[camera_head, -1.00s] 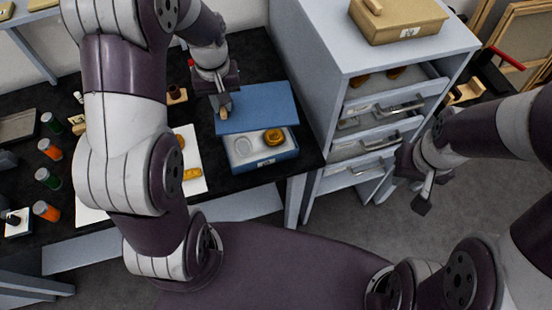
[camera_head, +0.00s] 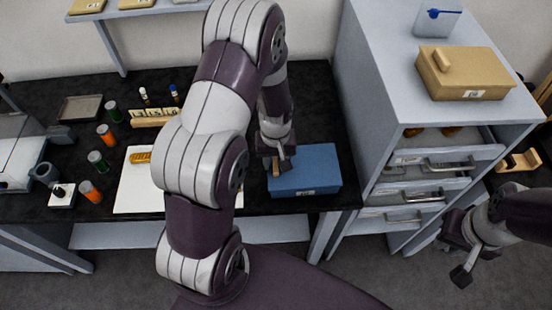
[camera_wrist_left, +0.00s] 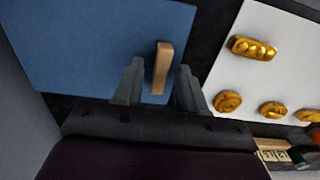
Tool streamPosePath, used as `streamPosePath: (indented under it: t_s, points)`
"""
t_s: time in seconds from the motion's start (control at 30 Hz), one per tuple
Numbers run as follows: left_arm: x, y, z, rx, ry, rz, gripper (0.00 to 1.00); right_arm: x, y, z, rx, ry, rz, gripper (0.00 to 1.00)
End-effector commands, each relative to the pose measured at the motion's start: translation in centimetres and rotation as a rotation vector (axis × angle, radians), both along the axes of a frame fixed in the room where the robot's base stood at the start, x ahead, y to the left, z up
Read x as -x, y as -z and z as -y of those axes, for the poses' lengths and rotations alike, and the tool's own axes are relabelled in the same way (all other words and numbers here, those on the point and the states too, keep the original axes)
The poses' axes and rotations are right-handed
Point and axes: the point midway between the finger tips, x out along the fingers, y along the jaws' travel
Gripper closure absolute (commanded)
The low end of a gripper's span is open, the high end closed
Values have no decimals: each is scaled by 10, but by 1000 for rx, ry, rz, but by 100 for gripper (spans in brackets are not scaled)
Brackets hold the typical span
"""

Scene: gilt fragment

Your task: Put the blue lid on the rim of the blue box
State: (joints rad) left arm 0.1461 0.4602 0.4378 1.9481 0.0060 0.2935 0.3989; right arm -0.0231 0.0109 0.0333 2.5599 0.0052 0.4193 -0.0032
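The blue lid (camera_head: 312,166) lies over the blue box (camera_head: 325,190), covering its inside, and looks roughly flat and lined up with it. The box's front wall with a label shows below the lid. The lid also fills the upper left of the left wrist view (camera_wrist_left: 90,45), with its tan handle (camera_wrist_left: 161,68). My left gripper (camera_head: 278,168) is at the handle near the lid's left side. In the wrist view its fingers (camera_wrist_left: 158,78) stand apart with the handle between them and gaps beside it. My right gripper (camera_head: 474,266) hangs open and empty by the drawers.
A grey drawer cabinet (camera_head: 357,110) stands close right of the box, with drawers partly open and a tan box (camera_head: 465,73) on top. A white sheet (camera_wrist_left: 240,80) with gold pieces lies beside the box. Several bottles (camera_head: 107,134) stand at the left of the black table.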

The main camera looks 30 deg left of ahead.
Motion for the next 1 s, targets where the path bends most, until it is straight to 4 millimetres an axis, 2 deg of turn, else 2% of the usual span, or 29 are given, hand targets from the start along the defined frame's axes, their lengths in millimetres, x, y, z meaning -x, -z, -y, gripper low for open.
streamPosePath:
  t_s: [0.27, 0.37, 0.7, 0.87, 0.93, 1.0]
  points:
    - [0, -1, 0, 0, 0, 0, 58, 0, 0, 0, 0, 0, 0, 78]
    - [-2, -10, 0, 0, 0, 4, 58, 0, 2, 0, 0, 0, 0, 78]
    - [-1, -94, 0, -1, 0, 6, 58, 0, 13, 0, 0, 0, 0, 78]
    - [1, -117, 1, 0, 8, 4, 58, 0, 14, 0, 0, 0, 0, 78]
    - [13, -122, 11, -2, 86, 18, 58, 0, 14, 0, 0, 0, 0, 78]
    - [36, -126, 27, -9, 239, 47, 58, 0, 14, 0, 0, 0, 0, 78]
